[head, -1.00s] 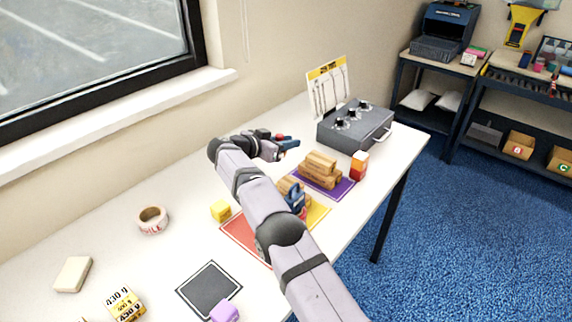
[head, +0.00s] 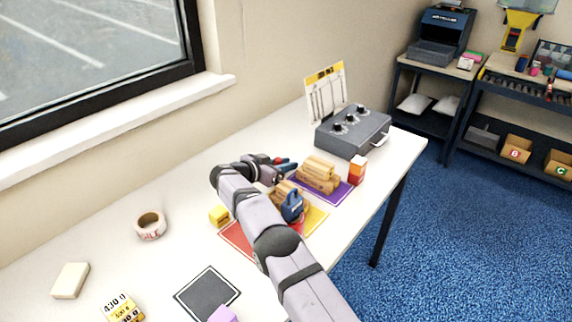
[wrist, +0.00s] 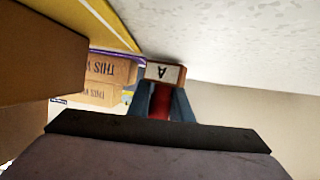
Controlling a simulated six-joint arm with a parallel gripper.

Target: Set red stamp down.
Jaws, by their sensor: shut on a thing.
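My gripper (head: 287,165) is shut on the red stamp, beside the stacked cartons on the purple mat in the head view. In the wrist view the red stamp (wrist: 160,100) sits between my two blue-grey fingers (wrist: 160,104). Its pale end block, marked with a letter A (wrist: 163,73), points away from the wrist, close to the white table surface (wrist: 230,35). I cannot tell whether it touches the table. In the head view the stamp is mostly hidden by the gripper.
Brown cartons (head: 318,173) stand on the purple mat (head: 338,194), close to my gripper. A yellow block (head: 219,215) and tape roll (head: 150,226) are left. The table behind my gripper is clear.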

